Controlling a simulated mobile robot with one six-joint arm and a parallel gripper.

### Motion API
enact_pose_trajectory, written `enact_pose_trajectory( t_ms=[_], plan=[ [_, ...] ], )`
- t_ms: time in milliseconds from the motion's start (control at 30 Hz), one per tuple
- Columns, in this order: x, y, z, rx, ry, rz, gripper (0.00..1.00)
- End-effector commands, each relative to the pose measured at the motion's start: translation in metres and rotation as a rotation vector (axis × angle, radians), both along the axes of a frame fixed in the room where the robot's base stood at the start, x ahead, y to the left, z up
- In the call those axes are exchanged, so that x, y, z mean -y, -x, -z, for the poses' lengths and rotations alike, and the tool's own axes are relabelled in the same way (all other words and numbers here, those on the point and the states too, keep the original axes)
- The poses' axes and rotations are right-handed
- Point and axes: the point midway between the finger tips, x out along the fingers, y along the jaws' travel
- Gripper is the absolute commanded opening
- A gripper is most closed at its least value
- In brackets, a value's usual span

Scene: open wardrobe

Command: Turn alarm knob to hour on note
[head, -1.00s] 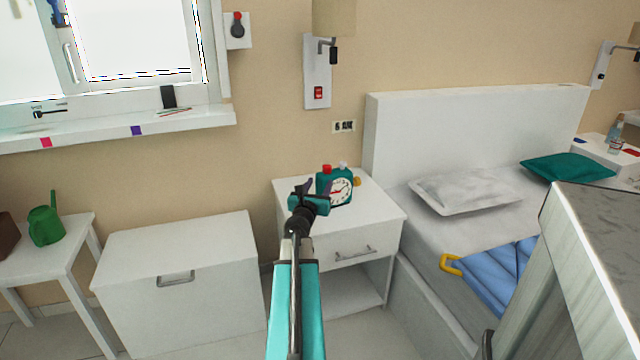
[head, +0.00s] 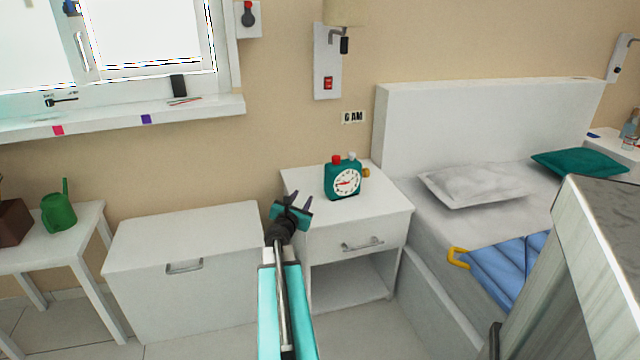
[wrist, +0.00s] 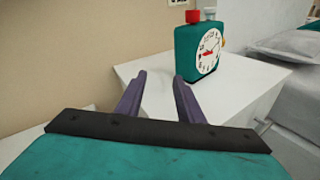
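A teal alarm clock (head: 343,181) with a white dial stands upright on the white nightstand (head: 385,207). It has a red button (head: 337,159) and a pale button on top, and a yellow-orange knob (head: 366,173) on its right side. In the wrist view the clock (wrist: 196,50) is ahead, a little right, and its knob is mostly hidden. The note (head: 353,117) on the wall above reads "6 AM". My gripper (head: 300,199) is open and empty, left of the clock and apart from it. Its purple fingers (wrist: 158,80) are spread in the wrist view.
A wall lamp with a red switch (head: 328,83) hangs above the nightstand. A white chest (head: 185,235) stands left. A grey-topped piece of furniture (head: 610,220) blocks the right foreground.

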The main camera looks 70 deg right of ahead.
Motion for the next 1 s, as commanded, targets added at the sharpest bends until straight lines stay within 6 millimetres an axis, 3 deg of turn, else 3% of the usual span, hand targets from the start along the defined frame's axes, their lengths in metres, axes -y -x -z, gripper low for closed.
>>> enact_pose_trajectory(
  t_ms=[200, 367, 500, 733, 1000],
  plan=[
    [-0.057, -0.051, 0.066, 0.149, -0.147, -0.004, 0.34],
    [-0.103, -0.079, 0.114, 0.243, -0.260, 0.012, 0.34],
    [-0.151, -0.101, 0.159, 0.322, -0.374, 0.040, 0.34],
    [-0.240, -0.120, 0.235, 0.440, -0.573, 0.133, 0.34],
    [-0.357, -0.112, 0.321, 0.556, -0.802, 0.336, 0.34]
  ],
)
